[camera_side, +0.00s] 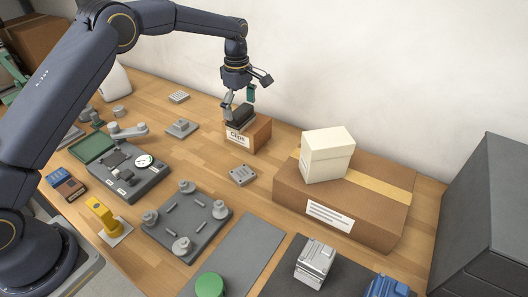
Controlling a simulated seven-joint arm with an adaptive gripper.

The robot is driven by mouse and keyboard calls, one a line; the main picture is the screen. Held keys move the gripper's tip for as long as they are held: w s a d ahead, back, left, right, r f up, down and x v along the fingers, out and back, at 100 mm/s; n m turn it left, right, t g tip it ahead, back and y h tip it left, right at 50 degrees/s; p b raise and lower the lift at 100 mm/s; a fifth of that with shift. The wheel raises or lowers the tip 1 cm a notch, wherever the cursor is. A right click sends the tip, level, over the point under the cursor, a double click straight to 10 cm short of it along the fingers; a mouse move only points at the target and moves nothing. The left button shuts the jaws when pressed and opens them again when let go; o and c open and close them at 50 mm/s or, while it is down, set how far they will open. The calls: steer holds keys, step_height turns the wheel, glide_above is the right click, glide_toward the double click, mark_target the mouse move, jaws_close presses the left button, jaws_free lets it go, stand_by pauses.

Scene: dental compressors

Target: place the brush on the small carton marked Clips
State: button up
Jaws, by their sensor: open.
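The small carton marked Clips (260,134) stands on the wooden table near the back wall. A dark block-like object that appears to be the brush (240,116) lies on top of the carton, toward its left side. My gripper (240,100) is just above it, pointing down, with its fingers apart around or beside the dark object. The gripper is open. Whether a finger still touches the object cannot be told from this view.
A large taped carton (290,192) with a cream box (327,155) on it stands to the right. A dark grey cabinet (490,225) fills the right edge. Plates with fittings (187,222) and a yellow part (103,215) lie in front.

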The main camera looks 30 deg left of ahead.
mark_target(240, 110)
steer(key=s+r+m, duration=0.2)
steer(key=s+r, duration=0.1)
steer(key=r, duration=1.2)
steer(key=s+a+r+m+t, duration=0.25)
steer(key=s+r+m, duration=0.45)
steer(key=s, duration=0.5)
steer(key=s+f+m+t, duration=0.1)
steer(key=s+m, duration=0.3)
steer(key=s, duration=0.6)
steer(key=s+f+m+t, duration=0.2)
steer(key=s+f+m, duration=0.2)
steer(key=s, duration=0.6)
steer(key=shift+s+f+m, duration=0.25)
steer(key=shift+s+m, duration=0.15)
steer(key=shift+m, duration=0.1)
